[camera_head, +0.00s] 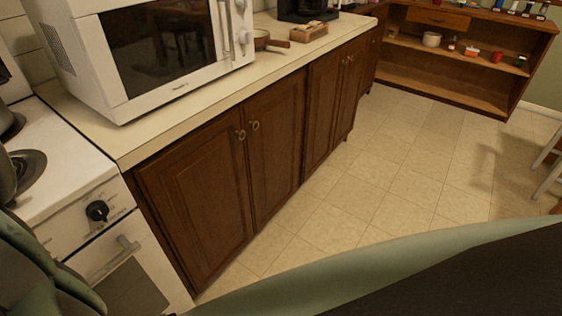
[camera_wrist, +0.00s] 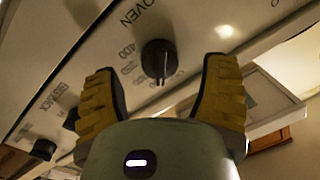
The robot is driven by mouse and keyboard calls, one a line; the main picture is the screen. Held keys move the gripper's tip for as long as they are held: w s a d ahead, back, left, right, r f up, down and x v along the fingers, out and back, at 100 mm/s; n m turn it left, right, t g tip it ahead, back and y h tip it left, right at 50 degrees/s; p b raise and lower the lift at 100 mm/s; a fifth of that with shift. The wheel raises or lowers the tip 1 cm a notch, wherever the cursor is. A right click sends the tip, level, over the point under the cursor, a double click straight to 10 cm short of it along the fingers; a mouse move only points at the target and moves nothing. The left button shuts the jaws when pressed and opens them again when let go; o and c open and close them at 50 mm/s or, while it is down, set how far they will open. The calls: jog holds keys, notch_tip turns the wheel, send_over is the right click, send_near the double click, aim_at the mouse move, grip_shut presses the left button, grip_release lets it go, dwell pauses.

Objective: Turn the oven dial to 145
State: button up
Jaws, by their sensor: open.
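The oven dial (camera_wrist: 159,60) is a round black knob on the white stove's front panel, with "OVEN" and numbers printed around it. In the head view the black dial (camera_head: 97,211) shows on the stove front at the lower left. My gripper (camera_wrist: 163,88) has yellow-padded fingers spread wide in the wrist view. One finger is on each side of the dial, lower in the picture, with gaps between. Whether the fingertips reach the dial's depth I cannot tell. The number at the dial's pointer is not readable. My gripper is not visible in the head view.
The oven door handle (camera_head: 113,258) sticks out below the dial. Another black knob (camera_wrist: 43,149) is at the lower left of the panel. A white microwave (camera_head: 85,60) stands on the counter (camera_head: 135,142) beside the stove. The tiled floor (camera_head: 360,185) is clear.

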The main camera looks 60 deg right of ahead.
jog(key=shift+w, duration=1.1)
jog(key=shift+o, duration=0.2)
jog(key=shift+a+f, duration=0.1)
jog(key=c, duration=1.3)
jog(key=shift+f+m+b, duration=0.25)
jog(key=shift+m+b, duration=0.15)
jog(key=shift+b, duration=0.35)
jog(key=shift+m+b, duration=0.3)
jog(key=shift+b, duration=0.05)
jog(key=shift+r+m, duration=0.2)
jog(key=shift+m, duration=0.1)
